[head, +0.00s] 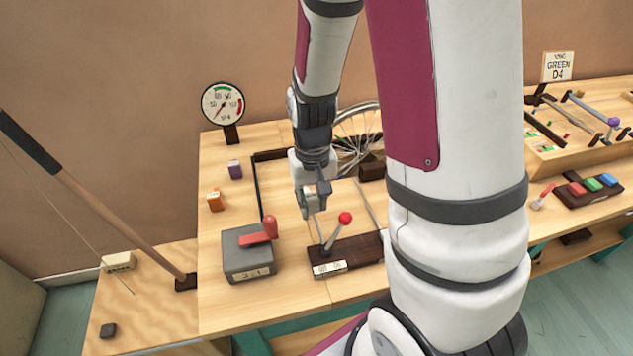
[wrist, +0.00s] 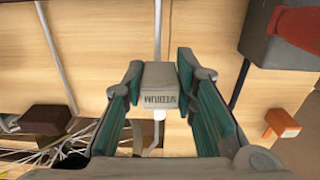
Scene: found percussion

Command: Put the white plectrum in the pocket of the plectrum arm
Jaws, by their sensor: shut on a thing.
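My gripper (wrist: 158,78) is shut on a grey block (wrist: 158,90) that bears dark lettering, seemingly "PLECTRUM". A pale rod (wrist: 158,30) runs from the block toward the top of the wrist view. A small white piece (wrist: 158,114) shows at the block's lower edge, with a thin bent wire below it; I cannot tell whether it is the white plectrum or whether it sits in a pocket. In the head view my gripper (head: 313,200) is above a dark labelled base (head: 350,255), from which a red-knobbed lever (head: 336,232) rises. The held block is mostly hidden there.
A spoked wheel (head: 358,128) stands behind my gripper. A grey box with a red handle (head: 250,255) is at front left. An orange block (head: 215,201), a purple block (head: 235,169) and a dial (head: 222,103) stand left. Another bench (head: 560,160) with tools is at right.

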